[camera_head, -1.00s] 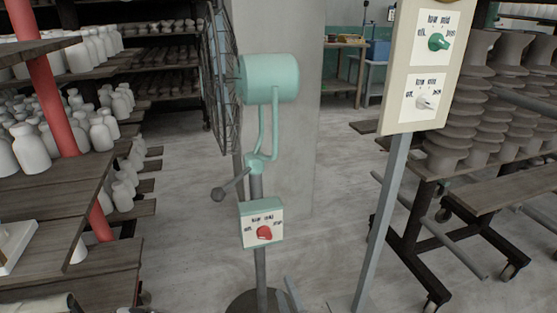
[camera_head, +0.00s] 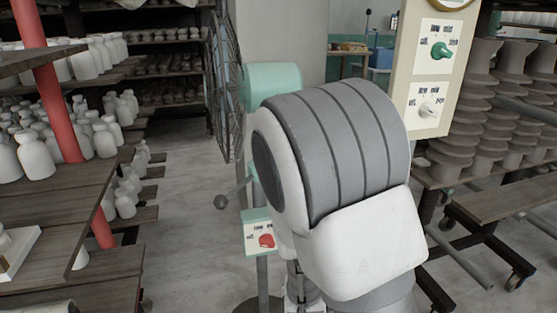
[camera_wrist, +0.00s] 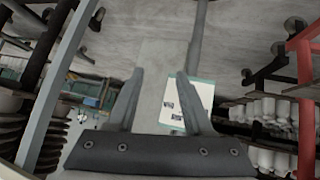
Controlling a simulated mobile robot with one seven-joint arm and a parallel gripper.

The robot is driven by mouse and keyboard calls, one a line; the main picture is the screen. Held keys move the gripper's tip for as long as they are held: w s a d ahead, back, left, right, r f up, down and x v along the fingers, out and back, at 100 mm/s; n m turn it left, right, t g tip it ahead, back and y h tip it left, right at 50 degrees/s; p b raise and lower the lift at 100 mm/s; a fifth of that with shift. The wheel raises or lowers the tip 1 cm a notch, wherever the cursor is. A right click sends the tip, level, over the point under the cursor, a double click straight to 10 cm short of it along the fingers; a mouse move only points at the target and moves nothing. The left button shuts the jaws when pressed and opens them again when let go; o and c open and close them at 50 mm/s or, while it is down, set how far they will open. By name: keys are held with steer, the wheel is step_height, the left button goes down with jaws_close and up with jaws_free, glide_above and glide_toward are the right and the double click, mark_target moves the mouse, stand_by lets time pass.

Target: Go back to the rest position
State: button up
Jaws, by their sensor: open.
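My gripper (camera_wrist: 159,74) shows in the wrist view with its two fingers apart and nothing between them. The fan's control box (camera_wrist: 188,106) shows beside and behind the right-hand finger there. In the head view my arm stands large in front of the fan (camera_head: 272,82) and hides much of its stand. The fan's control box (camera_head: 256,233) with its red knob (camera_head: 267,240) is partly visible left of the arm. My gripper is not visible in the head view.
A cream panel (camera_head: 404,62) with a green knob (camera_head: 441,51) and a white knob (camera_head: 427,110) stands right of my arm. Shelves of white bottles (camera_head: 32,154) are at left. A wheeled rack of stacked grey pieces (camera_head: 476,118) is at right. Bare floor (camera_head: 185,220) lies left of the fan.

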steer(key=s+d+r+m+g+p, duration=0.15)
steer(key=s+d+r, duration=0.25)
steer(key=s+r, duration=0.75)
steer(key=s+d+r+g, duration=0.2)
steer(key=s+d+r, duration=0.45)
steer(key=r, duration=0.75)
step_height(320, 180, up, 22)
steer(key=s+a+p, duration=0.1)
steer(key=a+p, duration=0.1)
steer(key=p, duration=2)
steer(key=shift+y, duration=0.3)
steer(key=shift+s, duration=0.1)
